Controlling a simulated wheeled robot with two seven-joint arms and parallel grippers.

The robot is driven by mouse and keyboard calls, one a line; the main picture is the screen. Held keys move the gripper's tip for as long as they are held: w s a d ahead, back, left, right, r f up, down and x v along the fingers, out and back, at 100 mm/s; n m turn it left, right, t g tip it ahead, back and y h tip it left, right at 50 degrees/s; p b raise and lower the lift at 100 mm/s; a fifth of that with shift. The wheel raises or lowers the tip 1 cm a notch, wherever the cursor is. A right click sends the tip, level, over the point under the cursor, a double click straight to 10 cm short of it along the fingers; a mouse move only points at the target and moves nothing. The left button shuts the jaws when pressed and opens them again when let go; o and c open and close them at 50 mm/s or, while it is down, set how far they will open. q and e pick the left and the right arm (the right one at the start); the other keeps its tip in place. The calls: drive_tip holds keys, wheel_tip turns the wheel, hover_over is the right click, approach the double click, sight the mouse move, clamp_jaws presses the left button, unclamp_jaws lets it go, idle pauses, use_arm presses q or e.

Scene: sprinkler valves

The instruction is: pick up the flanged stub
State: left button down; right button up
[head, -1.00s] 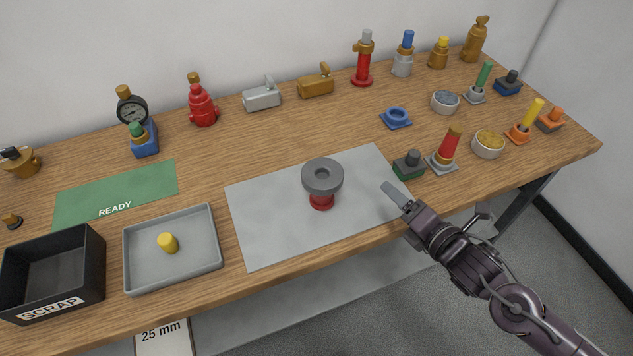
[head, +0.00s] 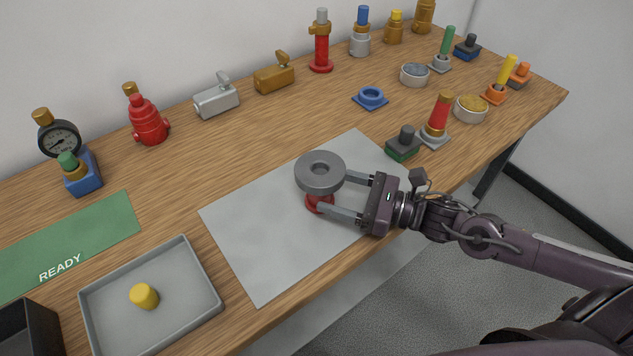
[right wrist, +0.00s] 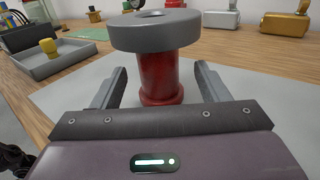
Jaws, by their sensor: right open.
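The flanged stub has a wide grey ring flange (head: 320,172) on top of a red body and stands upright on the grey mat (head: 255,240). In the right wrist view its red body (right wrist: 158,78) stands between and a little beyond the fingers, below the grey flange (right wrist: 155,32). My right gripper (head: 333,193) is open, with one finger on each side of the red body, under the flange's level. I see a gap between each finger and the body in the wrist view. My left gripper is not in view.
A grey tray (head: 205,325) holding a yellow plug (head: 144,296) lies at front left, beside a black bin (head: 30,330). A green READY mat (head: 75,240) is behind.

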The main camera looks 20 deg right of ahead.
sight(311, 183)
drive_tip(key=x, duration=0.3)
drive_tip(key=p+x, duration=0.1)
drive_tip(key=shift+w+a+r, duration=0.15)
drive_tip(key=shift+a+r, duration=0.15)
drive_tip(key=shift+w+a+f, duration=0.1)
drive_tip(key=shift+w+a, duration=0.15)
drive_tip(key=shift+a, duration=0.15)
drive_tip(key=c, duration=1.4)
clamp_jaws()
